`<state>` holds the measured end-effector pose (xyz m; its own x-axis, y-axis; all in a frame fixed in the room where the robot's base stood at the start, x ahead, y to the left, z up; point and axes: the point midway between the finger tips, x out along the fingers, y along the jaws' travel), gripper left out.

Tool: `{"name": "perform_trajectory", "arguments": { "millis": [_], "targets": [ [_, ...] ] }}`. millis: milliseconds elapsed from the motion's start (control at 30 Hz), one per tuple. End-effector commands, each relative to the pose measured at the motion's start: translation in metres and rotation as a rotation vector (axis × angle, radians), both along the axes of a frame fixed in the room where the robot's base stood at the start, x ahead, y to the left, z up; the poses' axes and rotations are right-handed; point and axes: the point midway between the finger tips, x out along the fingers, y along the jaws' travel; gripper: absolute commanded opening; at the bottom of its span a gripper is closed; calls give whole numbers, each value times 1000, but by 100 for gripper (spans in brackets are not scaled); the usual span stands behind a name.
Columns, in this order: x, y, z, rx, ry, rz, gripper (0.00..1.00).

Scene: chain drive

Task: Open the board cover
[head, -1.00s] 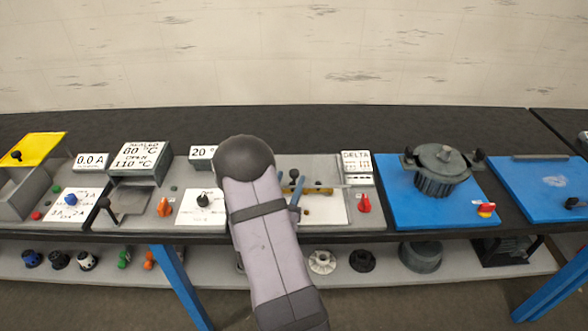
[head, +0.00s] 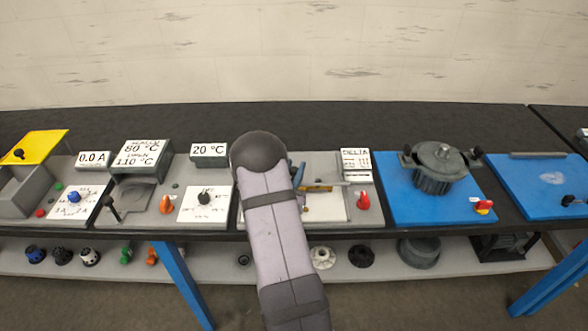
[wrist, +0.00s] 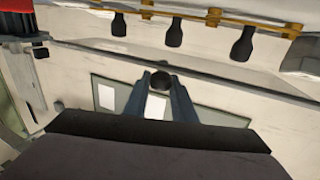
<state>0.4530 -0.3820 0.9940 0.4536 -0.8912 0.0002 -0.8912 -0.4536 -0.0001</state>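In the head view, the board with the DELTA sign (head: 355,163) has a pale panel (head: 325,208) and a brass-coloured bar (head: 318,187). My gripper (head: 297,178) is over the left part of this board, partly hidden behind my arm. In the wrist view, the two blue fingers of my gripper (wrist: 161,84) lie on either side of a small round black knob (wrist: 160,78) and appear closed on it. Brass bars with black-handled parts (wrist: 242,42) cross the top of that view. The outline of the board's cover is hard to make out.
A red knob (head: 363,200) sits at the board's right edge, close to the bar. A blue board with a grey pot (head: 438,168) stands to the right. To the left are a panel with a black dial (head: 205,198) and a box with a yellow lid (head: 40,143).

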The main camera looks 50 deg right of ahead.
Motion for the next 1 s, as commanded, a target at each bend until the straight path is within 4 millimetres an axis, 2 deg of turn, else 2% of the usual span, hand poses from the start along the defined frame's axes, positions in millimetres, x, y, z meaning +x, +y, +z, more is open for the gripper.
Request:
{"name": "perform_trajectory", "arguments": {
  "millis": [133,400,700,733,800,1000],
  "targets": [
    [3,-2,-1,0,-1,0,0],
    [27,-27,-2,1,-2,0,0],
    [28,-28,0,0,1,1,0],
    [28,-28,0,0,1,1,28],
    [28,-28,0,0,1,1,42],
    [28,-28,0,0,1,1,42]
  ]
}}
